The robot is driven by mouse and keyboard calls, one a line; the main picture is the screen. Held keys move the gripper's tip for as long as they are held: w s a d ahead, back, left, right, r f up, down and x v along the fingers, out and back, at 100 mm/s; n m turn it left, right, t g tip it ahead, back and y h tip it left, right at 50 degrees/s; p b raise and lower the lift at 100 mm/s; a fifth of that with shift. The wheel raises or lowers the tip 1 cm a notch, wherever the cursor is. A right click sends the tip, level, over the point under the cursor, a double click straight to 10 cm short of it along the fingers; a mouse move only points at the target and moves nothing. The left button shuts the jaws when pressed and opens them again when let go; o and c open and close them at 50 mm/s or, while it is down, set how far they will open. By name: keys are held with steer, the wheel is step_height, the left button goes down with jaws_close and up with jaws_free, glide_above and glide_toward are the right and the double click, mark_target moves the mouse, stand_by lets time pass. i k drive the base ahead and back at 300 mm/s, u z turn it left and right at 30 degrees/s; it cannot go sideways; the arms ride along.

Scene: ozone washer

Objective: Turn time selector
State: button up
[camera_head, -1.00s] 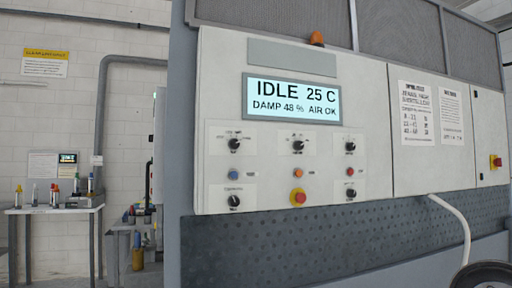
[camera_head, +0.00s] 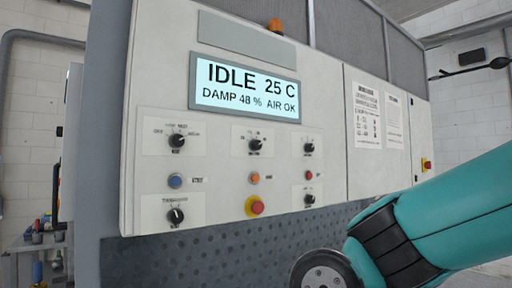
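The grey control panel (camera_head: 230,150) faces me and carries several black selector knobs. The top row has a left knob (camera_head: 177,141), a middle knob (camera_head: 255,145) and a right knob (camera_head: 309,148). Below are a lower left knob (camera_head: 176,216) and a lower right knob (camera_head: 309,199). Their labels are too blurred for me to tell which is the time selector. My teal arm enters from the right, below and right of the knobs. My gripper is not in view.
The display (camera_head: 247,92) reads IDLE 25 C, DAMP 48 %, AIR OK. A red button on a yellow base (camera_head: 255,207) sits low in the middle. Blue (camera_head: 175,181) and orange (camera_head: 254,178) buttons sit between the rows. A red and yellow switch (camera_head: 427,166) is at the far right.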

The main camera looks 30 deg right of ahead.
mark_target(254, 145)
steer(key=z, duration=0.6)
steer(key=i, duration=0.8)
steer(key=z, duration=0.8)
